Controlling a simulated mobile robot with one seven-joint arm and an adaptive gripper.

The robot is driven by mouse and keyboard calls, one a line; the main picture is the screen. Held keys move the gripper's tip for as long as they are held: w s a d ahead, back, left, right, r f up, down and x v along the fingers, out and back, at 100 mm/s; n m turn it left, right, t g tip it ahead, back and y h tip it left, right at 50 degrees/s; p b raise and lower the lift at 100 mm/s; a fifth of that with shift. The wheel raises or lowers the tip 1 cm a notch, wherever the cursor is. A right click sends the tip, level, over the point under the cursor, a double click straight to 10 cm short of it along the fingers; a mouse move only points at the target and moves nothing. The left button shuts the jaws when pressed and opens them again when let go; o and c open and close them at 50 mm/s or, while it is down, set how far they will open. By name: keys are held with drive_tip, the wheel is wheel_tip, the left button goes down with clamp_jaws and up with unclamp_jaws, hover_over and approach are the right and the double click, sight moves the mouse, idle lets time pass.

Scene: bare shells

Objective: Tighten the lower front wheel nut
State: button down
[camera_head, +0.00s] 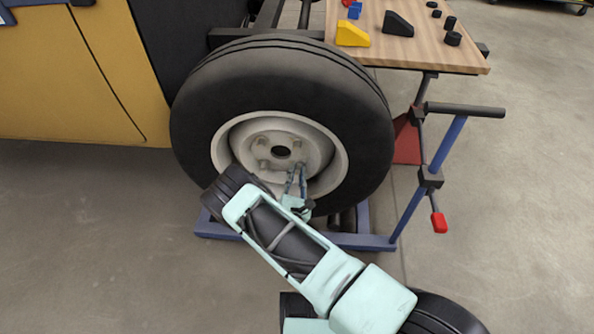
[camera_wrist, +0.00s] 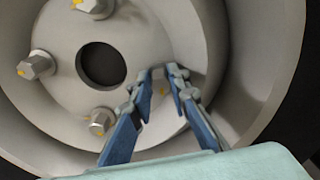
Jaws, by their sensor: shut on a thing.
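The wheel is a black tyre (camera_head: 350,110) with a pale grey rim and hub disc (camera_head: 318,140), which fills the wrist view (camera_wrist: 70,100). The hub has a round dark centre hole. My gripper (camera_head: 297,168) reaches the lower right of the hub. In the wrist view its blue-grey fingers (camera_wrist: 162,76) are shut on a wheel nut (camera_wrist: 163,88), which is mostly hidden between them. Other nuts stand apart from the gripper: one at the top (camera_wrist: 97,7), one at the left (camera_wrist: 37,65) and one below the hole (camera_wrist: 102,121). Yellow marks show on them.
A wooden table (camera_head: 450,58) at upper right holds a yellow wedge, a black wedge and small black cylinders. A blue stand (camera_head: 408,210) with a dark bar and red-tipped handle is right of the wheel. A yellow body panel (camera_head: 60,80) is at left. Floor at lower left is clear.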

drive_tip(key=m+p, duration=0.2)
drive_tip(key=m, duration=0.4)
drive_tip(key=m+p, duration=0.2)
drive_tip(key=m, duration=0.3)
drive_tip(key=shift+m, duration=0.4)
drive_tip(key=m+p, duration=0.1)
drive_tip(key=m, duration=0.3)
drive_tip(key=shift+f+m, duration=0.1)
drive_tip(key=shift+m, duration=0.2)
drive_tip(key=shift+f+m+p, duration=0.1)
drive_tip(key=shift+m+p, duration=0.45)
drive_tip(key=shift+m, duration=1.25)
drive_tip(key=c, duration=1.8)
unclamp_jaws()
